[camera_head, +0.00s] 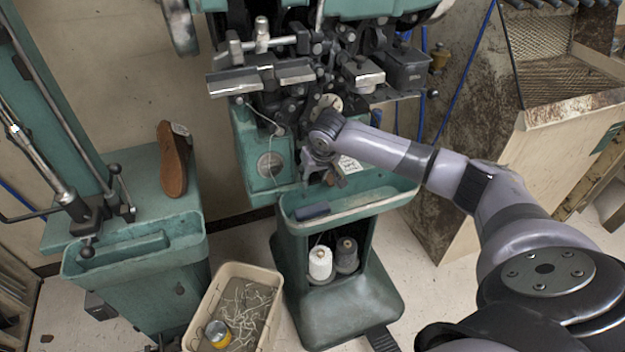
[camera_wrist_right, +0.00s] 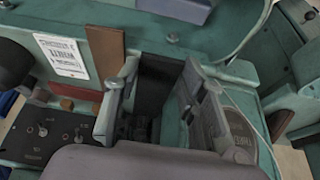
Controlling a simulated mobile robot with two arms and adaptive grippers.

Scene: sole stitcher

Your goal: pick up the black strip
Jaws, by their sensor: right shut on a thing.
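My right gripper (camera_head: 325,172) is at the front of the green stitching machine, above its tray. In the right wrist view, its two fingers (camera_wrist_right: 158,92) are on either side of a dark, flat piece, the black strip (camera_wrist_right: 157,82), and are shut on it. The strip's lower part is lost in shadow, and I cannot tell whether it touches the machine. In the head view the gripper mostly hides the strip. My left gripper is not in view.
The stitching machine (camera_head: 250,140) rises right behind the gripper. Its tray (camera_head: 375,197) holds a dark blue block (camera_head: 312,211). Thread spools (camera_head: 320,262) stand below. A brown shoe sole (camera_head: 172,160) stands at left, and a bin (camera_head: 235,272) of scraps is on the floor.

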